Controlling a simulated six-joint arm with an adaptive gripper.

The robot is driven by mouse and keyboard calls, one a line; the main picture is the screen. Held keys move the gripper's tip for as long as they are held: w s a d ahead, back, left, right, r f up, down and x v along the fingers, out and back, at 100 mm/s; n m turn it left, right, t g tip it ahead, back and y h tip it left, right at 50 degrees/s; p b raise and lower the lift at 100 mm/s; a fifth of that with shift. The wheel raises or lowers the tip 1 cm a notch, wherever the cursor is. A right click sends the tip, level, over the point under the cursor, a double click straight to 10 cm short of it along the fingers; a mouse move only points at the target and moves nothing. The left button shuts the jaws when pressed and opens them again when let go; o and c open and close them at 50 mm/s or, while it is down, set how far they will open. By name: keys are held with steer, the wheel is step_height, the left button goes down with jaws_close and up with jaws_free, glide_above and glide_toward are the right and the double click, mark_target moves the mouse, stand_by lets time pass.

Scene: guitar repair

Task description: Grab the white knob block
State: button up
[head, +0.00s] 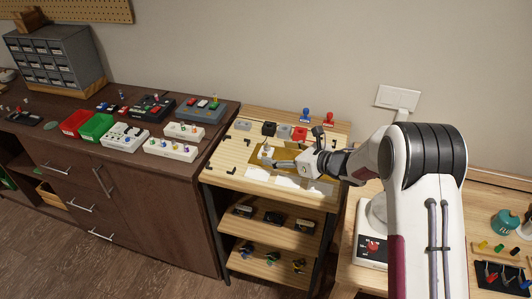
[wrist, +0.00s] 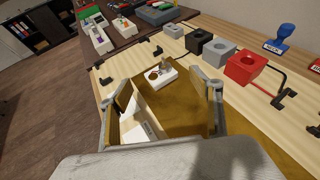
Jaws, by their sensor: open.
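The white knob block (wrist: 163,77) is a small white block with brown and tan knobs on top. In the wrist view it lies on the brown mat (wrist: 180,115), just beyond and between my fingertips. My gripper (wrist: 158,92) is open, with one finger on each side of the picture, and nothing is seen clamped in it. In the head view my gripper (head: 283,163) reaches in from the right, low over the wooden bench top (head: 222,158).
A grey block (wrist: 220,53), a black block (wrist: 198,42) and a red block (wrist: 245,68) stand in a row at the back right. Black corner brackets (wrist: 106,81) mark the bench.

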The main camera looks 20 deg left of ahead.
mark_target(266, 150)
steer(key=shift+x, duration=2.6)
steer(key=shift+r, duration=0.1)
steer(key=c, duration=1.2)
